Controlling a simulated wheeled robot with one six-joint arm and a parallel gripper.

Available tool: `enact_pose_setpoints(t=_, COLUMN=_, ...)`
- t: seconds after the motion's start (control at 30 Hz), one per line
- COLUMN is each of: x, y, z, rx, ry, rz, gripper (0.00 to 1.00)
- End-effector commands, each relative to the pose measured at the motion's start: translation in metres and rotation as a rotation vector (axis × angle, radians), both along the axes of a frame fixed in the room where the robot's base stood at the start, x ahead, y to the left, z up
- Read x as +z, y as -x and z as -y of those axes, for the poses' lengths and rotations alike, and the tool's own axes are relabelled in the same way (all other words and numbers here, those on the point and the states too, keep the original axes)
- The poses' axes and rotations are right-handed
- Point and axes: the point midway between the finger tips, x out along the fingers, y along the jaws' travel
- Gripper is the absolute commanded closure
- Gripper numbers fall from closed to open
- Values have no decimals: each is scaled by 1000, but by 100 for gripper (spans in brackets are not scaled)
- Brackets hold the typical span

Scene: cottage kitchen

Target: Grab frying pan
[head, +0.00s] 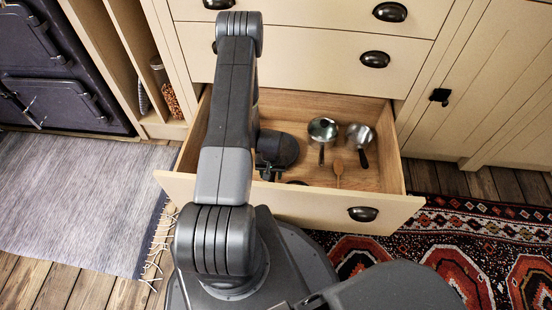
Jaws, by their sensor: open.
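My gripper (268,174) is low inside the open drawer, left of its middle and near its front panel. It is open; its fingers are small and dark here. Two shiny metal saucepans, one (322,128) in the middle and one (359,135) on the right, lie in the drawer, apart from my gripper. My arm hides the drawer's left part.
The open drawer (390,185) has wooden sides and a cream front with a dark cup handle (363,213). Closed drawers are above. A dark stove (60,70) stands left. A grey rug (80,200) and patterned rug (480,250) cover the floor.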

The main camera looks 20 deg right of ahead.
Motion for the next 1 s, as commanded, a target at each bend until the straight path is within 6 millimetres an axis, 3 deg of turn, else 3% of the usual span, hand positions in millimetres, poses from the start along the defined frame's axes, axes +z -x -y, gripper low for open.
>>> enact_pose_setpoints(t=0.3, x=-45, y=3, z=0, rx=-1, ry=0, rz=-1, gripper=49)
enact_pose_setpoints(t=0.57, x=-49, y=2, z=0, rx=0, ry=0, rz=0, gripper=49)
enact_pose_setpoints(t=0.83, x=-49, y=2, z=0, rx=0, ry=0, rz=0, gripper=98)
enact_pose_setpoints(t=1.0, x=-49, y=2, z=1, rx=0, ry=0, rz=1, gripper=100)
